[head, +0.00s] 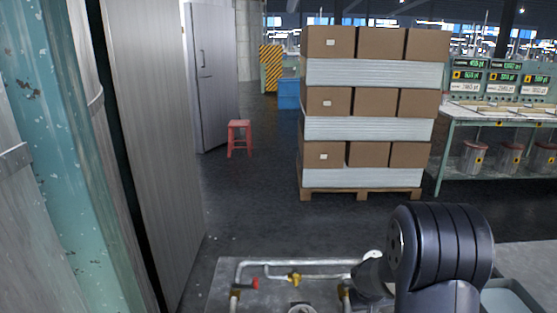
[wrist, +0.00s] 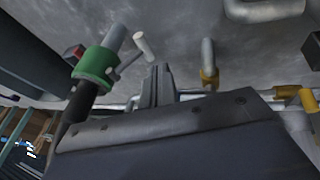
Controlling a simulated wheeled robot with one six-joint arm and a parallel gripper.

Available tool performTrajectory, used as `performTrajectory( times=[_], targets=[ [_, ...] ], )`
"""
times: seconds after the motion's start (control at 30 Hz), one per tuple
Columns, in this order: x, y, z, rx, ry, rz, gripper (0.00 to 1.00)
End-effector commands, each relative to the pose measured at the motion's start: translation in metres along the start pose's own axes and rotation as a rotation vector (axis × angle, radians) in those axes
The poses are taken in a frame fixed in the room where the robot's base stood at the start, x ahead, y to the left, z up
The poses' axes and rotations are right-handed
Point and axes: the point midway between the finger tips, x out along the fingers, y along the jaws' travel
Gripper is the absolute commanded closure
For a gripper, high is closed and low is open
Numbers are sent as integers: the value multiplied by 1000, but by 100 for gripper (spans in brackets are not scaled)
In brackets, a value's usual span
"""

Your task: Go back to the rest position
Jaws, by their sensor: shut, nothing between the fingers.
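My gripper (wrist: 158,85) shows in the wrist view with its dark fingers together and nothing between them. It points toward the grey surface, among pipes and fittings. A green collar on a pipe (wrist: 96,64) is to its left, and a yellow fitting (wrist: 209,78) is to its right, apart from the fingers. In the head view, my dark arm is at the lower right and hides part of the pipework. The gripper's fingers cannot be made out there.
Pale pipework (head: 300,263) with a red fitting (head: 255,283) and a yellow fitting (head: 294,279) is at the bottom. A grey bin (head: 515,288) is right of my arm. Stacked boxes (head: 375,102), a red stool (head: 239,136) and a bench (head: 500,112) stand beyond open floor.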

Motion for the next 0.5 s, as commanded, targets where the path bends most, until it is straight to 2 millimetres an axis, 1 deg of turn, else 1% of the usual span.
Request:
performTrajectory(
  times=[0.03,0.07,0.1,0.27,0.33,0.5],
  targets=[
    [-5,3,-1,3,-4,-9,100],
    [-6,0,-2,3,-1,-13,100],
    [-12,-7,-4,0,4,-12,100],
    [-32,-19,-9,1,2,-12,100],
    [-40,-19,-10,3,1,-10,100],
    [-48,-19,-9,2,-1,-10,100]
  ],
)
